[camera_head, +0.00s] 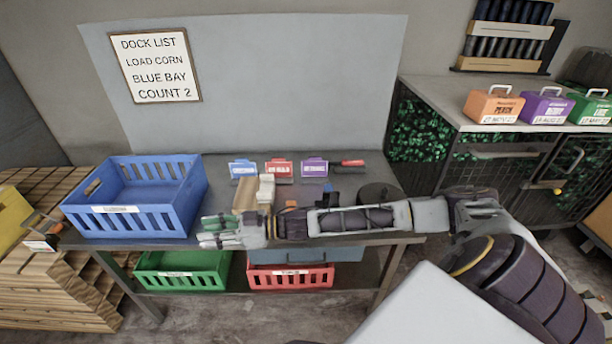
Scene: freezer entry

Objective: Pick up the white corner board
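The white corner board (266,189) appears to be the small pale piece standing on the dark worktable, right of a tan piece (245,194). Its lower part is close to my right arm in the picture. My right gripper (212,238) reaches in from the right, low over the table's front edge, with its fingers pointing left. It is left of and nearer than the white piece, apart from it. A green piece (219,219) shows right beside the fingers; I cannot tell whether they touch it or how far apart they are. My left gripper is not in view.
A blue crate (140,222) stands on the table's left end. Small blue, red and purple labelled boxes (279,168) line the back. Green (182,283) and red (290,281) crates sit on the lower shelf. A freezer counter (440,100) with labelled cases stands at right.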

